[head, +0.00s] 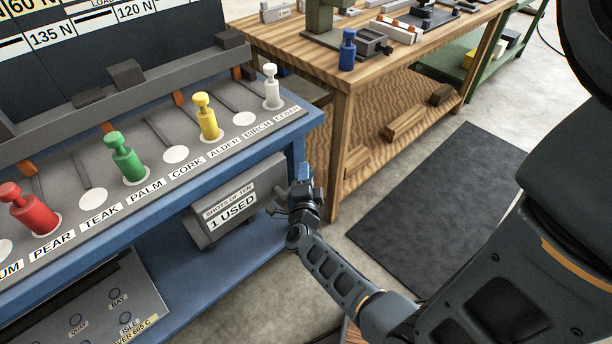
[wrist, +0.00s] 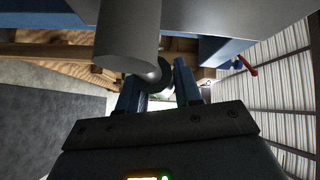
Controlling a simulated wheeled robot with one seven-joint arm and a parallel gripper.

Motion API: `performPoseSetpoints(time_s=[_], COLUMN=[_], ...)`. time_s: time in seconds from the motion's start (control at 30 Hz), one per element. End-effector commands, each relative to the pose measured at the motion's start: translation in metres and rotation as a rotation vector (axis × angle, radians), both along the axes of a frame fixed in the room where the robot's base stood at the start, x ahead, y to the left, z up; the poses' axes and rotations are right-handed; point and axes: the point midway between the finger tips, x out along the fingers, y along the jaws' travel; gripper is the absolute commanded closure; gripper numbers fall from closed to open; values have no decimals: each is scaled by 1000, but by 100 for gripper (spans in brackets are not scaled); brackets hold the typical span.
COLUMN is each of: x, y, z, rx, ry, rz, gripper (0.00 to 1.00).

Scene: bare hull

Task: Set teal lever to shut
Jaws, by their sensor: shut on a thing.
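I cannot make out a teal lever in either view. My gripper (head: 303,176) is at the right end of the grey counter box (head: 238,205) marked "SHOTS OF TEN 1 USED", beside the blue bench's corner. In the wrist view my gripper (wrist: 158,84) has its two blue fingers around a small grey rounded part (wrist: 152,72), and is shut on it. A thick grey cylinder (wrist: 128,35) stands just in front of the fingers and hides part of that spot. The part's colour is hard to judge in the shade.
The blue bench (head: 312,122) carries red, green (head: 123,158), yellow (head: 207,116) and white (head: 272,87) pegs above name labels. A wooden bench (head: 340,85) stands behind my gripper. A dark mat (head: 440,200) lies on the floor to the right.

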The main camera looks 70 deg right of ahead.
Motion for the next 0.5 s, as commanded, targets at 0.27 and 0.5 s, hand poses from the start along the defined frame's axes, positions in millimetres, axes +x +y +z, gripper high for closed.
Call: performPoseSetpoints(time_s=[0.27,0.5], x=[0,1], y=[0,2], z=[-1,3], rx=[-3,-62], ry=[2,38], rz=[0,1], gripper=[100,100])
